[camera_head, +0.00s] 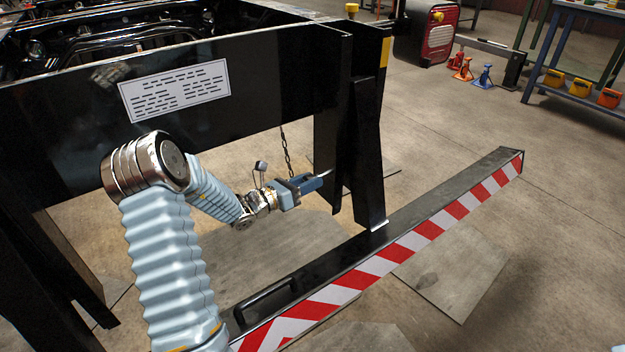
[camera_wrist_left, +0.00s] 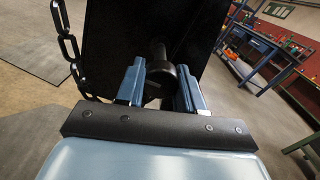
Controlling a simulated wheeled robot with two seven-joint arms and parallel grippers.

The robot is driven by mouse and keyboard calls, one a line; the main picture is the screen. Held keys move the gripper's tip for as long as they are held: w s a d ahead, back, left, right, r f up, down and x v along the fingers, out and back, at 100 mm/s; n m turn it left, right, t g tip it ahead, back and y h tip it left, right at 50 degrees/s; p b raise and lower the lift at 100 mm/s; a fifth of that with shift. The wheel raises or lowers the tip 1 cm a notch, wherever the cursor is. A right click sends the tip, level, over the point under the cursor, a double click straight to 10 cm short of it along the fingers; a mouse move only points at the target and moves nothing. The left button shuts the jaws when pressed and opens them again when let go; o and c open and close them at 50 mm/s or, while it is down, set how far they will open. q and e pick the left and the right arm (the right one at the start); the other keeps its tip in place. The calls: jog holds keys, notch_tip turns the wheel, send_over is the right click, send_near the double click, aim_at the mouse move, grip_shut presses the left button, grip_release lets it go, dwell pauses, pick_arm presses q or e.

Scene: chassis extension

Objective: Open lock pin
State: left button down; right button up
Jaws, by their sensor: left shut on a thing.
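The lock pin (camera_wrist_left: 161,66) is a dark round pin set against a black plate of the chassis frame, seen in the left wrist view. My left gripper (camera_head: 310,183), with blue fingers, is shut on the pin. In the left wrist view the fingers (camera_wrist_left: 160,85) stand on either side of it. How far the pin sits in its hole is hidden. My right gripper is not in view.
A chain (camera_head: 287,155) hangs beside the left gripper and also shows in the left wrist view (camera_wrist_left: 65,42). A red-and-white striped bar (camera_head: 430,229) with a handle (camera_head: 265,298) lies low in front. A blue workbench (camera_head: 575,100) stands far right. Floor beyond the bar is clear.

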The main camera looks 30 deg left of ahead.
pick_arm(q)
jog(key=c, duration=0.7)
grip_release()
jog(key=v, duration=1.3)
jog(key=shift+s+a+b, duration=0.2)
jog(key=shift+s+b, duration=0.1)
jog(key=shift+s, duration=0.05)
jog(key=shift+f, duration=0.1)
